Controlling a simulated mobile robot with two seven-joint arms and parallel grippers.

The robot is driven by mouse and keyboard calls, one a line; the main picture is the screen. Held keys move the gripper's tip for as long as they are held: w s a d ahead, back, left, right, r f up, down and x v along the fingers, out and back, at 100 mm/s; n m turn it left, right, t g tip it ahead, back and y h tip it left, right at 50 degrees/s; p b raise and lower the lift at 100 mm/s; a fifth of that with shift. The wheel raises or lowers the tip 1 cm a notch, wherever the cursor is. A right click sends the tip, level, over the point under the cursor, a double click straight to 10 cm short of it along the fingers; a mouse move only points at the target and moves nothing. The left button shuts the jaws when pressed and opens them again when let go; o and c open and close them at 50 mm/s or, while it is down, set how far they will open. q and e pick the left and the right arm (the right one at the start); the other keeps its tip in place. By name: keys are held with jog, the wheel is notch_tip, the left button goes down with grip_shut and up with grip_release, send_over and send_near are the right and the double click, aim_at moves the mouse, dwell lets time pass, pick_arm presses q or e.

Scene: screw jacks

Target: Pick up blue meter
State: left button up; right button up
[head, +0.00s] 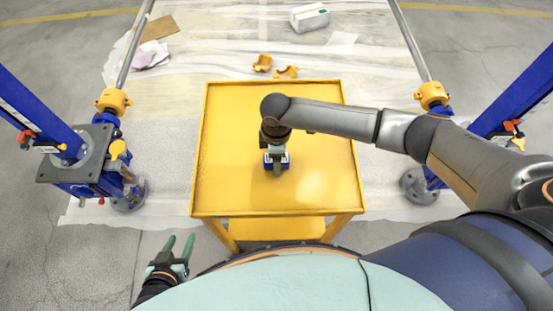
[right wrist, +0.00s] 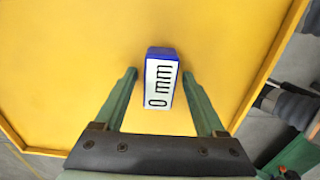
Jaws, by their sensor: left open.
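The blue meter (head: 284,160) is a small blue box on the yellow table (head: 320,190); in the head view my right gripper (head: 275,166) hides much of it from above. In the right wrist view the meter (right wrist: 161,82) shows a white face reading "0 mm". There my right gripper (right wrist: 167,98) is open, with its green fingers on either side of the meter and a gap visible at each side. My left gripper (head: 180,247) is open and empty, low at the left, in front of the table and away from the meter.
The table top around the meter is clear, with a raised rim. Blue screw jacks stand left (head: 85,160) and right (head: 500,110) of the table. Orange clamp pieces (head: 285,72) and a white box (head: 310,17) lie on the sheet behind it.

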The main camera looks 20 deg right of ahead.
grip_shut()
dwell(0.3)
jog(key=shift+r, duration=0.1)
